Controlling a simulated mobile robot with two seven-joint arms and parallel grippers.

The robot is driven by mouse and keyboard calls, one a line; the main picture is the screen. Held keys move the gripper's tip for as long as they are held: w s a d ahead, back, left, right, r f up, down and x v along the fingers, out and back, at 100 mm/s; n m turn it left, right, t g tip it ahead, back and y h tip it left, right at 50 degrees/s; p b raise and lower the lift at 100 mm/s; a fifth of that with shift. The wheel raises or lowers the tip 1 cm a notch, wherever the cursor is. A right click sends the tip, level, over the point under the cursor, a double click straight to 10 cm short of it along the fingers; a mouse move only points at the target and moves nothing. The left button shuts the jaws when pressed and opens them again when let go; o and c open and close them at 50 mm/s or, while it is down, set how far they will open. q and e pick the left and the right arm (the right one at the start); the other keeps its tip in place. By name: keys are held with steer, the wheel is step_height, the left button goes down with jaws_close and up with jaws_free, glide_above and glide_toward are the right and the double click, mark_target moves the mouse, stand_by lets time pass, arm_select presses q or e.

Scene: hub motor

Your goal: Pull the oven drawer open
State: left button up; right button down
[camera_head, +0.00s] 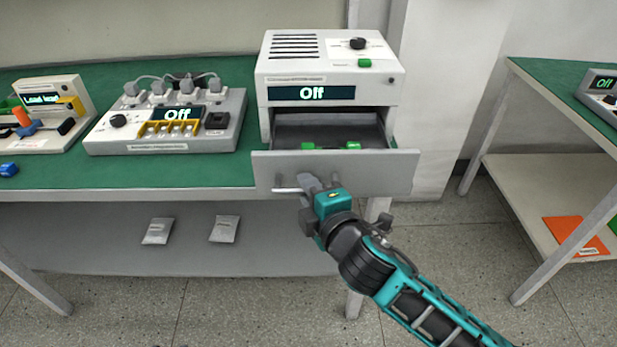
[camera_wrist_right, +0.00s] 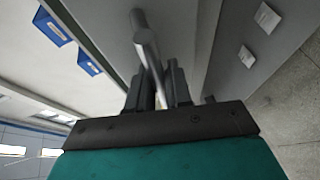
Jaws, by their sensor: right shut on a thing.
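The oven (camera_head: 327,52) is a white box at the right end of the green table, with a display reading "Off". Its grey drawer (camera_head: 385,172) stands pulled out toward me, and its dark inside shows two green pieces near the front panel. My right gripper (camera_head: 310,186) is shut on the bar handle (camera_head: 286,190) on the drawer front. In the right wrist view the handle (camera_wrist_right: 147,45) runs between the two fingers (camera_wrist_right: 158,85). My left gripper is not in view.
A grey charger-like station (camera_head: 170,145) with an "Off" display and a smaller station (camera_head: 45,115) stand left of the oven on the green table (camera_head: 60,178). Two grey packets (camera_head: 225,229) lie on the shelf below. Another table (camera_head: 540,80) stands at right. The floor in front is clear.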

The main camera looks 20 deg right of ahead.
steer(key=shift+s, duration=0.25)
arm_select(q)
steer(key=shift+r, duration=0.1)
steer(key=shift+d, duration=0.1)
arm_select(e)
steer(key=c, duration=1.1)
jaws_free()
steer(key=v, duration=1.2)
steer(key=shift+s, duration=0.4)
arm_select(q)
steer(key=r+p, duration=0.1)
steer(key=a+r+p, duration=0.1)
steer(key=p, duration=0.1)
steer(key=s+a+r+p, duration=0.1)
steer(key=p, duration=0.1)
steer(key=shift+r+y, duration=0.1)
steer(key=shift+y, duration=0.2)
arm_select(e)
steer(key=s+f+m+g, duration=0.1)
steer(key=f+m, duration=0.4)
steer(key=s+d+f+m+g, duration=0.1)
steer(key=f+m+g, duration=0.1)
steer(key=f+m, duration=0.3)
steer(key=s+d+f+m+g, duration=0.1)
steer(key=f+m+g, duration=0.1)
steer(key=f+m, duration=0.3)
steer(key=shift+s+d+f+m, duration=0.15)
steer(key=shift+s+m, duration=0.15)
steer(key=shift+m, duration=0.2)
